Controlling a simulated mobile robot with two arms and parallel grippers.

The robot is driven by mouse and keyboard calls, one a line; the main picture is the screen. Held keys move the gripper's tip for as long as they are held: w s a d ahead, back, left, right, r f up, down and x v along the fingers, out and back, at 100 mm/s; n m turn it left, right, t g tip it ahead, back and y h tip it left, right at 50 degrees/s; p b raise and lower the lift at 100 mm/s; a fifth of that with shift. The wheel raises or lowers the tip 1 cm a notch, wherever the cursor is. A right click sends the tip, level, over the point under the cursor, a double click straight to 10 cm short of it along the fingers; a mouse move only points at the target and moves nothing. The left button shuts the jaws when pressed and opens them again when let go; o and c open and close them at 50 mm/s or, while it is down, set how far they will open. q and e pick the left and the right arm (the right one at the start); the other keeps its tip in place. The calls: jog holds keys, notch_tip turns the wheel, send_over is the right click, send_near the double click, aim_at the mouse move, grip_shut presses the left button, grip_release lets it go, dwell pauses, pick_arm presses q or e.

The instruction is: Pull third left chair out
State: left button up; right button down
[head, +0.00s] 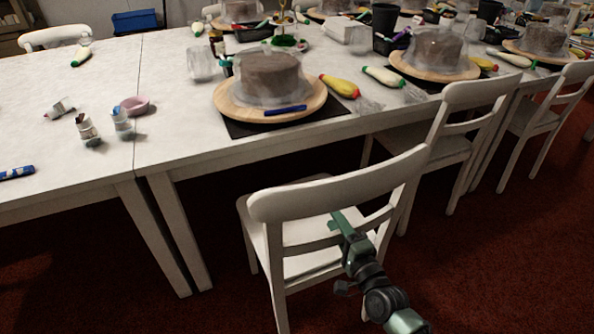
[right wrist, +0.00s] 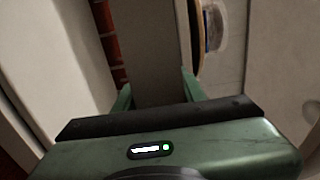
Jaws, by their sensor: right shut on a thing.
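A white wooden chair (head: 335,190) stands nearest to me at the long table, its back toward me and its seat (head: 305,255) facing the table. My right gripper (head: 340,222) is at the chair's back, at the lower crossbar. In the right wrist view, the fingers (right wrist: 155,90) stand on either side of a greyish bar (right wrist: 153,45) of the chair, shut on it. The fingertips are partly hidden behind the bar. My left gripper is in neither view.
White tables (head: 190,150) stand end to end, bearing cakes on wooden turntables (head: 310,100), piping bags and small cups. A second white chair (head: 455,130) is close on the right, with another (head: 555,105) beyond. Red carpet (head: 490,270) is clear at the front right.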

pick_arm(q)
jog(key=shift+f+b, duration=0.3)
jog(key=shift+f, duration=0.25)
pick_arm(e)
jog(key=shift+s+f, duration=0.2)
jog(key=shift+f, duration=0.4)
jog(key=shift+s+f, duration=0.15)
jog(key=shift+f, duration=0.4)
jog(key=c, duration=0.8)
grip_release()
jog(key=shift+w+a+f, duration=0.15)
jog(key=shift+w+f, duration=0.05)
jog(key=shift+c, duration=0.2)
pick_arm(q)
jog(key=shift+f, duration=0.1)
pick_arm(e)
jog(key=shift+w+r, duration=0.2)
jog(key=shift+w, duration=0.05)
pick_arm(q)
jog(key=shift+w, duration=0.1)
